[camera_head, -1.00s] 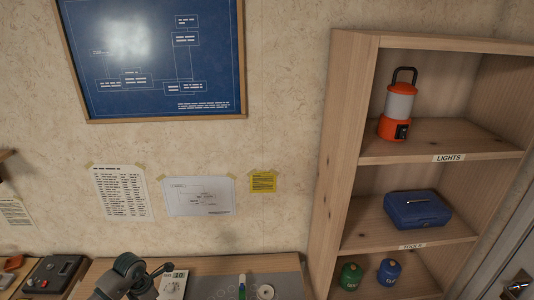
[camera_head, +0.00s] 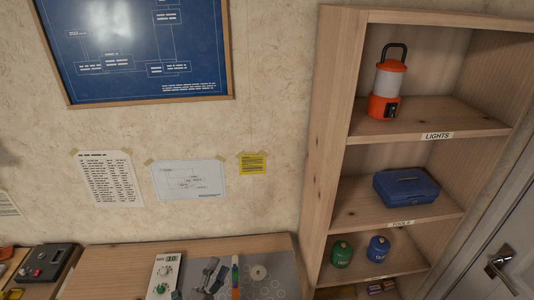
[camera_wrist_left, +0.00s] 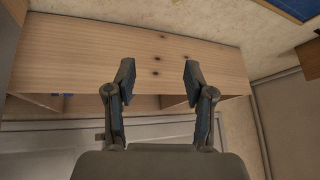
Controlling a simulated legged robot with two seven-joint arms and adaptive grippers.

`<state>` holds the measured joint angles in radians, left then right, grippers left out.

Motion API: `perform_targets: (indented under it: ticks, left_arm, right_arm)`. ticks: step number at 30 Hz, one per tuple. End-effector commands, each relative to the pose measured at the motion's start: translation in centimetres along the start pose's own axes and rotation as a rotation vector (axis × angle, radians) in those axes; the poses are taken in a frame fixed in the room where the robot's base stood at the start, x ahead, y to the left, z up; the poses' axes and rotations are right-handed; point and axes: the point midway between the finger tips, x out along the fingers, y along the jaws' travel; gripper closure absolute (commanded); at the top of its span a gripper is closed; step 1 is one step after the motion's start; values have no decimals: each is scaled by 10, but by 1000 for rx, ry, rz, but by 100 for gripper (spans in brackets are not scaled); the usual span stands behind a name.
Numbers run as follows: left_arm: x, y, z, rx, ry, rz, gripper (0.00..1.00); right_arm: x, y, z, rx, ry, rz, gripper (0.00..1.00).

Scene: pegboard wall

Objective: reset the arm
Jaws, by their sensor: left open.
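My left gripper (camera_head: 208,280) shows at the bottom of the head view, over the wooden table (camera_head: 200,245). In the left wrist view the left gripper (camera_wrist_left: 157,75) has its two dark fingers apart with nothing between them. Most of the left arm is out of the head view. My right gripper does not show in either view.
A wooden shelf (camera_head: 320,150) holds an orange lantern (camera_head: 387,85), a blue box (camera_head: 406,188), and green (camera_head: 341,252) and blue (camera_head: 379,248) canisters. A door handle (camera_head: 500,264) is at right. A white meter (camera_head: 163,277) and a black control box (camera_head: 47,263) are at lower left.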

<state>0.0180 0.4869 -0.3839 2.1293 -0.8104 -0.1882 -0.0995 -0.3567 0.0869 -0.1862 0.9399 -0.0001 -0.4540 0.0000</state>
Motion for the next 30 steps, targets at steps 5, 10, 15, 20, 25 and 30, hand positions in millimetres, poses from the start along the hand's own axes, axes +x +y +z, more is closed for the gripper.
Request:
perform_targets:
  ticks: [5, 10, 15, 20, 25, 30]
  left_arm:
    - [-94, 69, 68, -520, -614, 183, 46]
    - [-189, 128, 68, -807, -995, 397, 46]
    - [-257, 158, 44, -969, -1222, 572, 46]
    - [-308, 172, 16, -1074, -1378, 718, 46]
    - [-341, 194, 0, -1131, -1482, 828, 46]
    - [-347, 248, 15, -1123, -1495, 845, 46]
  right_arm:
    - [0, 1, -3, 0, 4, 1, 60]
    - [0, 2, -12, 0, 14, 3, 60]
    - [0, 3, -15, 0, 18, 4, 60]
    - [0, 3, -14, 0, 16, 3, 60]
    - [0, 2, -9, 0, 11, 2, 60]
    - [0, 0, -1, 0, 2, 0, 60]
